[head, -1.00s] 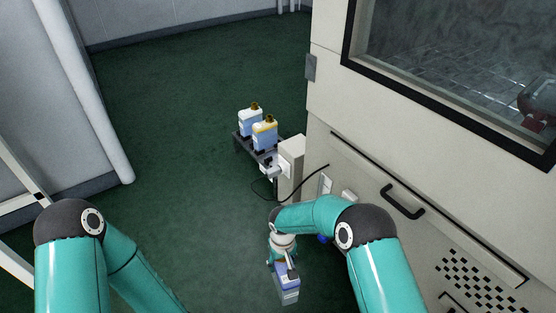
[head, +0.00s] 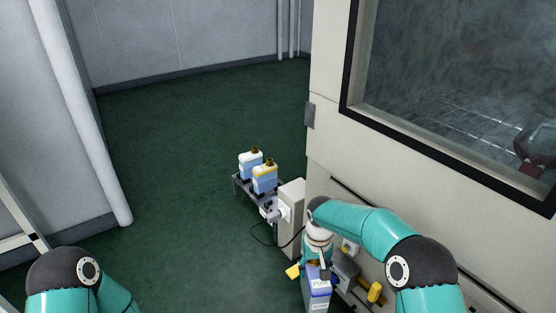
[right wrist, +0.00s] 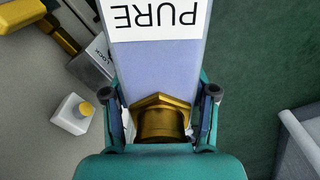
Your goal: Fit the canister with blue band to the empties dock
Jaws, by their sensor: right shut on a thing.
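My right gripper (head: 318,258) is shut on a pale blue-violet canister (head: 318,292) near the cabinet's lower front. The canister has a dark blue band near its top and a white label reading PURE. In the right wrist view the gripper (right wrist: 164,105) closes around the canister's upper end, by its brass cap (right wrist: 162,120); the canister (right wrist: 160,70) runs away from the camera, its far end cut off. My left gripper is out of view. I cannot tell which fixture is the empties dock.
Two other canisters, one white-topped (head: 250,165) and one yellow-banded (head: 264,178), stand on a low dark stand (head: 243,187) beside a pale box (head: 291,212). A grey LOCK fixture (right wrist: 92,65) with a yellow handle (right wrist: 58,32) adjoins the cabinet (head: 330,130). Green floor is clear at left.

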